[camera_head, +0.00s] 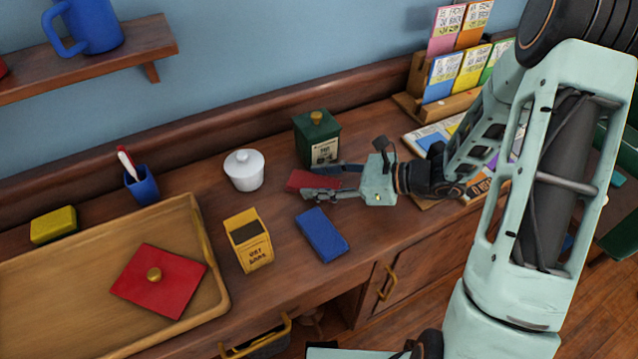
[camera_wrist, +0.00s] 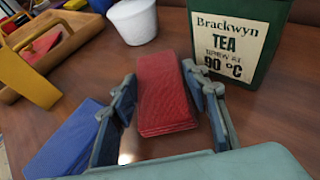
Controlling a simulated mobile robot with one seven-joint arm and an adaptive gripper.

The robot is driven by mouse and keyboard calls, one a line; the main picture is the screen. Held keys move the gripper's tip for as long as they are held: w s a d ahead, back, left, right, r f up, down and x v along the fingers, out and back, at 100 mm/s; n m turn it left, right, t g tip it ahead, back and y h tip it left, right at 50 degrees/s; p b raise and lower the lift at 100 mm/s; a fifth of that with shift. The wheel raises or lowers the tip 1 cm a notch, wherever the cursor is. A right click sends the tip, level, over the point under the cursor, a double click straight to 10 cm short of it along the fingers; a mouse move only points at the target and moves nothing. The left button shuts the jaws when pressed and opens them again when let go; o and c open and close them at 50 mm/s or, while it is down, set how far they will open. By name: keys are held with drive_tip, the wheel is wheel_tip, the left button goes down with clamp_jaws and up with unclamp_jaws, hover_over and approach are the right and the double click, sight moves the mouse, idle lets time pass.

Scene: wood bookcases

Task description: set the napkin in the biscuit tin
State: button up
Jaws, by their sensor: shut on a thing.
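My gripper (camera_head: 314,181) is shut on a red folded napkin (camera_head: 298,180), above the desk between the white pot and the blue folded piece. In the wrist view the red napkin (camera_wrist: 166,92) shows its layered edge between the two fingers (camera_wrist: 160,84). The yellow tin (camera_head: 247,248) with "OAT" lettering stands left of my gripper, toward the front; its top looks open and dark inside. I take it as the biscuit tin. Its yellow wall (camera_wrist: 24,78) shows at the left of the wrist view. A red square lid (camera_head: 160,285) with a gold knob lies in the tray.
A green tea tin (camera_head: 316,140) stands close behind my gripper. A white pot (camera_head: 243,171) is behind left, and a blue folded piece (camera_head: 322,235) lies in front. The wooden tray (camera_head: 60,268), yellow block (camera_head: 53,225) and blue pen cup (camera_head: 142,188) are further left.

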drive_tip(key=shift+f, duration=0.15)
drive_tip(key=o, duration=0.7)
drive_tip(key=shift+c, duration=0.2)
